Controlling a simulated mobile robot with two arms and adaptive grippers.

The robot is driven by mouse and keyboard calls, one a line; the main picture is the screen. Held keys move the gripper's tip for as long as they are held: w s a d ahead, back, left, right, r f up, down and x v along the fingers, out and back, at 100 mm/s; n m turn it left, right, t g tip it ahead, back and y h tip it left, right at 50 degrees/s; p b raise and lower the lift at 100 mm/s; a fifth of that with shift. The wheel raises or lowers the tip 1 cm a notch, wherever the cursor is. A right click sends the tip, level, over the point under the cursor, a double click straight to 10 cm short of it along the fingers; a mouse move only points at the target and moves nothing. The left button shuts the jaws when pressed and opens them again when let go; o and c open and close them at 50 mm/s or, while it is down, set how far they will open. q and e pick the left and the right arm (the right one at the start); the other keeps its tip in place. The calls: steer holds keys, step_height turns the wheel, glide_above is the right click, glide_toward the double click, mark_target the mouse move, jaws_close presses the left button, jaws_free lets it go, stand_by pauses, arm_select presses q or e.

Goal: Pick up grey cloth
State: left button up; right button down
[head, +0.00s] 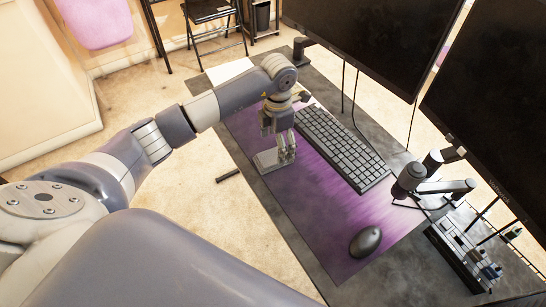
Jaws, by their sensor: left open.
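A small, light-grey, flat piece that looks like the grey cloth (267,161) lies at the near-left edge of the purple desk mat (310,205). My left gripper (284,151) points down right above and beside it, with its fingers open. The fingers partly cover the grey piece, and I cannot tell whether they touch it. My right gripper is not in view.
A black keyboard (342,148) lies just right of my left gripper. A dark mouse (366,241) sits on the near part of the mat. Two monitors (365,35) on arms stand at the right. A pen tray (468,258) is at lower right.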

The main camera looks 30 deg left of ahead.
mark_target(276, 155)
arm_select(q)
steer(key=f, duration=0.3)
steer(key=f+p, duration=0.1)
steer(key=f, duration=0.1)
steer(key=shift+a, duration=0.25)
steer(key=shift+c, duration=0.6)
steer(key=c, duration=0.9)
